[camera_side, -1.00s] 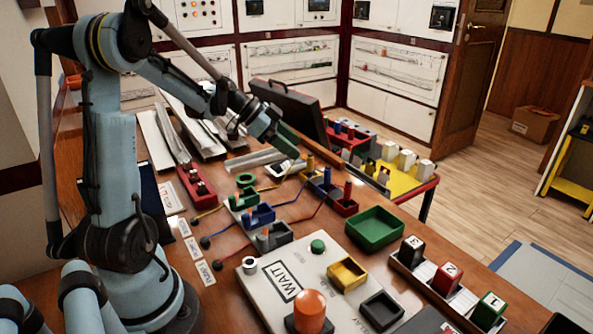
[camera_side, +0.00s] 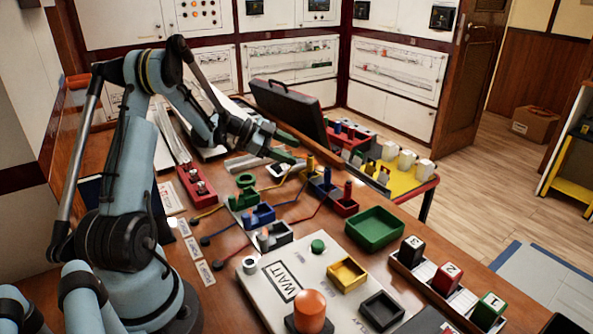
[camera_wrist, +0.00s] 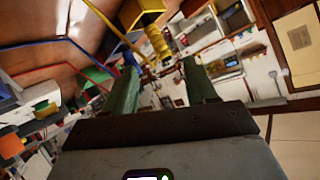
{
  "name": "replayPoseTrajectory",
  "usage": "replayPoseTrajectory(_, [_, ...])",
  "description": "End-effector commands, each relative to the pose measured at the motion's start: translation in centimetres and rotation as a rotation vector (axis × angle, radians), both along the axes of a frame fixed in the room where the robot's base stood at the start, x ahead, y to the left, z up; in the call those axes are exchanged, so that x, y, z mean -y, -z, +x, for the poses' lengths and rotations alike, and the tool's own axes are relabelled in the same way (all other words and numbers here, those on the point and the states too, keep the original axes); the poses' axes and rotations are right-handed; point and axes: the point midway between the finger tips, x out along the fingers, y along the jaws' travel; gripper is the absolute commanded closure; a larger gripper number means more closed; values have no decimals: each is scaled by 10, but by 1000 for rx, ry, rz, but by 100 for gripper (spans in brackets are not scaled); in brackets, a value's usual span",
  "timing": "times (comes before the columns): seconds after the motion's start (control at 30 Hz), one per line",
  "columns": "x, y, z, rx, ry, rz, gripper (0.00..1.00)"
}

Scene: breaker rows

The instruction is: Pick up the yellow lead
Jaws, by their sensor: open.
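The yellow lead shows in the side view as a thin yellow cable (camera_side: 205,212) at the left of the rows and a yellow plug (camera_side: 310,164) at its far right end. In the wrist view a ribbed yellow plug (camera_wrist: 156,42) joins a yellow block (camera_wrist: 140,12), with a yellow cable (camera_wrist: 98,17) beside it. My gripper (camera_side: 298,150) has green fingers and is close to the plug in the side view. In the wrist view my gripper (camera_wrist: 160,68) is open, and the plug shows in line with the gap, beyond the fingertips. I see no contact.
Blue and red plugs (camera_side: 347,190) in sockets stand just right of the yellow plug. A black case (camera_side: 288,108) leans open behind. A green tray (camera_side: 375,229) and a panel with an orange button (camera_side: 310,309) are nearer the front. White blocks stand on a yellow surface (camera_side: 405,183).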

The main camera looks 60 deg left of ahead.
Motion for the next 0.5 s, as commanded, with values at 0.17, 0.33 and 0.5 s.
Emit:
replayPoseTrajectory(0.17, [9, 8, 17, 0, 4, 0, 43])
replayPoseTrajectory(0.33, [19, 18, 35, 0, 1, 1, 43])
replayPoseTrajectory(0.5, [22, 22, 41, -1, 0, 1, 43])
